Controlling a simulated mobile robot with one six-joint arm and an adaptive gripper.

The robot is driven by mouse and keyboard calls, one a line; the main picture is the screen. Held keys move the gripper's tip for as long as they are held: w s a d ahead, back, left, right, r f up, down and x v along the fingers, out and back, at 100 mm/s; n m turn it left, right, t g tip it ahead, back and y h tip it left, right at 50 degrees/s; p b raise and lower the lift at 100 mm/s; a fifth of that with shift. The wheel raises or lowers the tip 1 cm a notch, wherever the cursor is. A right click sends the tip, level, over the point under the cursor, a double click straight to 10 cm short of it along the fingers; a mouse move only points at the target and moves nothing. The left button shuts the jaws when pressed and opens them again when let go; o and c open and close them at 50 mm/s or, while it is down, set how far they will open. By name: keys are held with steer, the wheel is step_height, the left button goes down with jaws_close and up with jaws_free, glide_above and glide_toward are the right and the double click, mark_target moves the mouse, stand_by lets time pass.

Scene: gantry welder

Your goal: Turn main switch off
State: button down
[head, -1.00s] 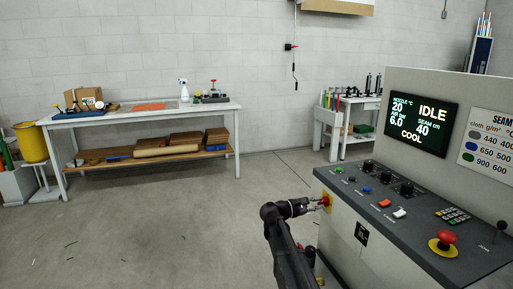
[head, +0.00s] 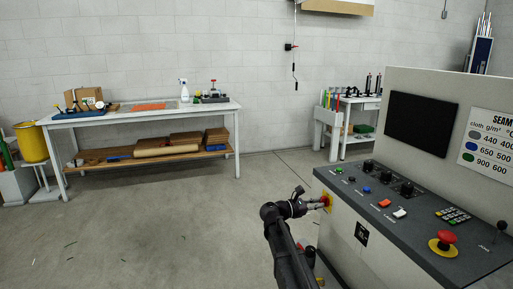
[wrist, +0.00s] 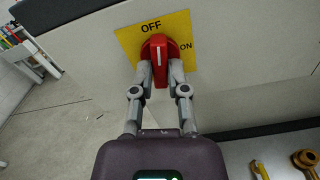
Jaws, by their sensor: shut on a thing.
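The main switch is a red rotary handle (wrist: 159,49) on a yellow plate (wrist: 127,38) marked OFF and ON, on the side of the console. Its white line points toward OFF in the wrist view. My gripper (wrist: 161,72) is shut on the red handle, one finger on each side. In the head view my gripper (head: 318,206) reaches the yellow plate (head: 326,203) on the console's left end. The console screen (head: 421,122) is dark.
The console's sloped panel (head: 398,230) carries buttons, knobs, a keypad and a red emergency stop (head: 446,237). A workbench (head: 140,112) stands along the back wall.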

steer(key=shift+n, duration=1.8)
steer(key=c, duration=0.8)
jaws_free()
steer(key=shift+c, duration=0.2)
steer(key=shift+m, duration=0.4)
